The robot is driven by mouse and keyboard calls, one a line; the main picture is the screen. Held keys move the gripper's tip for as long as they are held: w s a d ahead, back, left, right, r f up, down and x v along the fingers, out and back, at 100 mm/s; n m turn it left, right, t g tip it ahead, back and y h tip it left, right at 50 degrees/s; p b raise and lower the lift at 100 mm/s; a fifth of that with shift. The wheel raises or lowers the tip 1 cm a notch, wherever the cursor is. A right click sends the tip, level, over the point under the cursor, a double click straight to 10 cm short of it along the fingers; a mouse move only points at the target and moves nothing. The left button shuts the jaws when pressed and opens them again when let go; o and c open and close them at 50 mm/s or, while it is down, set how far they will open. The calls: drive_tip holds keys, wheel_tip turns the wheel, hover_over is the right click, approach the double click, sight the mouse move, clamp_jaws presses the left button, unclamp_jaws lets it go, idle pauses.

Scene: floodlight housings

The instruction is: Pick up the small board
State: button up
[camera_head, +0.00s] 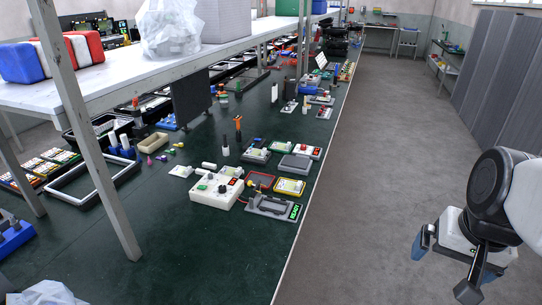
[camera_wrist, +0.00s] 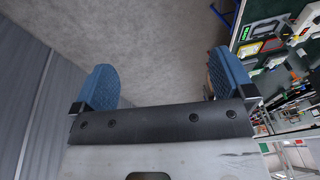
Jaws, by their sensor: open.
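My gripper (camera_head: 446,268) hangs over the grey floor to the right of the green table, well apart from everything on it. In the wrist view my gripper (camera_wrist: 164,80) has its two blue fingers spread wide with only floor between them. I cannot tell for sure which item is the small board. A small white piece with a green top (camera_head: 231,171) lies behind the white control box (camera_head: 216,190). A yellow-rimmed tray with a pale green inside (camera_head: 290,187) and a red-rimmed tray (camera_head: 261,180) lie near the table's right edge.
The green table (camera_head: 215,255) is bare at its front. A grey fixture with a green display (camera_head: 273,207) stands near its edge. A raised white shelf (camera_head: 130,72) with posts covers the left side. Grey panels (camera_head: 499,65) stand at the right; the floor (camera_head: 375,170) between is clear.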

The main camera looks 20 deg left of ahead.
drive_tip(key=w+a+f+m+g+y, duration=0.1)
drive_tip(key=w+a+m+y, duration=0.1)
drive_tip(key=w+a, duration=0.85)
drive_tip(key=w+a+f+m+y, duration=0.1)
drive_tip(key=w+a+m+y, duration=0.2)
drive_tip(key=w+a, duration=0.75)
drive_tip(key=w+a+f+m+g+y, duration=0.15)
drive_tip(key=w+a, duration=0.45)
drive_tip(key=w, duration=0.8)
drive_tip(key=w+a+f+m+y, duration=0.2)
drive_tip(key=w+a+f+m, duration=0.1)
drive_tip(key=w+a+f, duration=0.4)
drive_tip(key=w+a+f+m+y, duration=0.2)
drive_tip(key=w+a+f, duration=0.5)
drive_tip(key=a+f, duration=0.4)
drive_tip(key=w+a+f+m+y, duration=0.2)
drive_tip(key=w+a+f+m, duration=0.3)
drive_tip(key=a, duration=1.1)
drive_tip(key=shift+w+f, duration=0.35)
drive_tip(key=shift+f, duration=0.45)
drive_tip(key=shift+w+f, duration=0.4)
drive_tip(key=shift+f, duration=0.4)
drive_tip(key=shift+w+f, duration=0.35)
drive_tip(key=shift+f, duration=0.45)
drive_tip(key=shift+a+f, duration=0.25)
drive_tip(key=shift+a, duration=0.1)
drive_tip(key=shift+x, duration=1.2)
drive_tip(key=shift+f, duration=0.15)
